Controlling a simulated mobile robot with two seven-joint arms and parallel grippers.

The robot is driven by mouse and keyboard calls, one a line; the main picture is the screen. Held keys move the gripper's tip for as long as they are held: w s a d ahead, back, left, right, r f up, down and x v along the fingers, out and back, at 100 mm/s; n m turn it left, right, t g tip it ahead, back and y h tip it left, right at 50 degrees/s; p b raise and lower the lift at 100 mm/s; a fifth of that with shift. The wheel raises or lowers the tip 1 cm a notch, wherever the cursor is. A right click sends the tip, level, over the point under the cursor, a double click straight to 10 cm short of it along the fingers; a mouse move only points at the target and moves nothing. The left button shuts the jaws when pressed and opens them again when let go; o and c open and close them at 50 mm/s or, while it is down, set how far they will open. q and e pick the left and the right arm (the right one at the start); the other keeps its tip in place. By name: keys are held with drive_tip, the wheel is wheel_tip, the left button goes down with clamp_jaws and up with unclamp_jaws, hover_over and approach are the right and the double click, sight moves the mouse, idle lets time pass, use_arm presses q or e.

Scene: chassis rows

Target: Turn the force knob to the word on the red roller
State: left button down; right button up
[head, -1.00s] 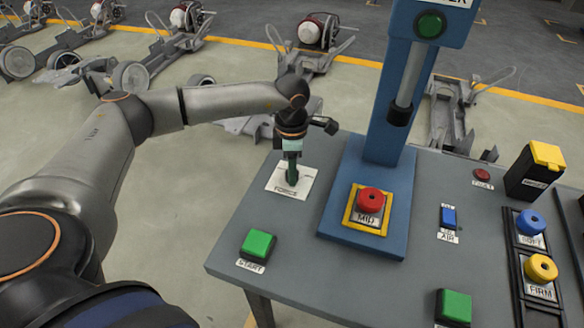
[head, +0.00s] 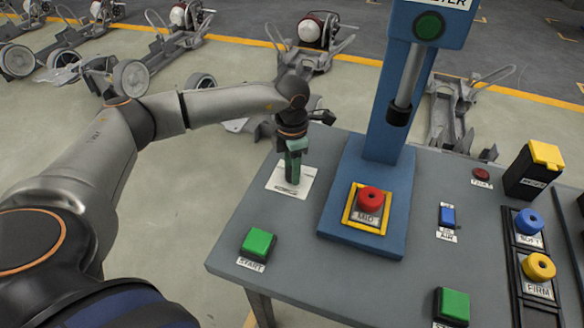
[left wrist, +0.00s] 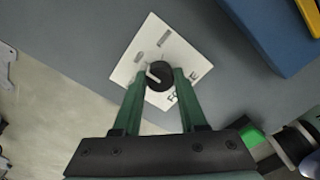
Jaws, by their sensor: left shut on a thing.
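The force knob (left wrist: 161,75) is a round black knob with a white pointer mark, on a white plate (left wrist: 142,72) lettered FORCE. In the left wrist view its mark lies toward the left of the picture; the small words on the plate are too blurred to read. My left gripper (head: 292,180) points down over the plate, its green fingers (left wrist: 160,88) shut on the knob from both sides. In the head view the fingers hide the knob. The red roller (head: 370,198) sits in a yellow-framed seat on the blue press, labelled MID. My right gripper is not in view.
The blue press column (head: 386,120) stands right of the plate. A green START button (head: 258,243) is in front. A blue SOFT roller (head: 529,222) and a yellow FIRM roller (head: 540,267) sit in a rack at right. Bare tabletop lies around the plate.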

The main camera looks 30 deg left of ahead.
use_arm(q)
drive_tip(key=shift+c, duration=2.3)
unclamp_jaws()
wheel_tip(320, 180, up, 13)
drive_tip(key=shift+f, duration=0.15)
drive_tip(key=shift+s+f, duration=0.1)
